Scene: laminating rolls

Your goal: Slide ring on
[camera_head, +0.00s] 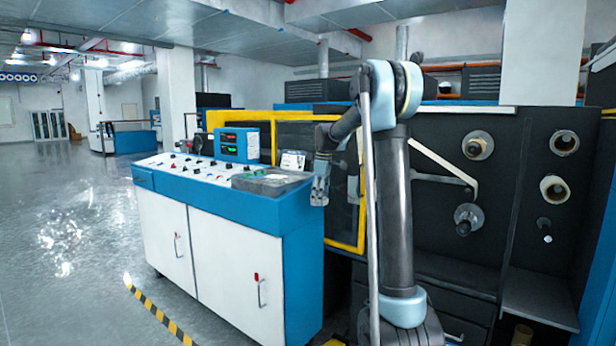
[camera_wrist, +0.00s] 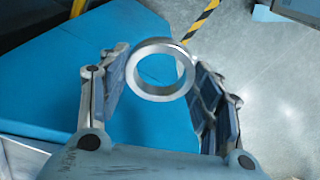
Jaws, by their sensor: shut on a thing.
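A silver metal ring (camera_wrist: 160,94) is held between the two fingers of my gripper (camera_wrist: 162,80), with its opening facing the wrist camera. Blue tabletop or cabinet surface shows through the hole. In the head view my gripper (camera_head: 320,190) hangs pointing down beside the right end of the console. I cannot make out the ring there. The dark machine at the right bears several round spindles or rolls: an upper left one (camera_head: 478,145), a lower left one (camera_head: 468,218) and a pale one (camera_head: 564,142) at the right. The gripper is apart from all of them.
A blue and white control console (camera_head: 230,262) stands left of my arm, with a grey tray (camera_head: 271,183) on top. A yellow frame (camera_head: 345,245) stands behind my gripper. Open floor (camera_head: 70,230) lies at the left, with a striped line (camera_head: 155,308).

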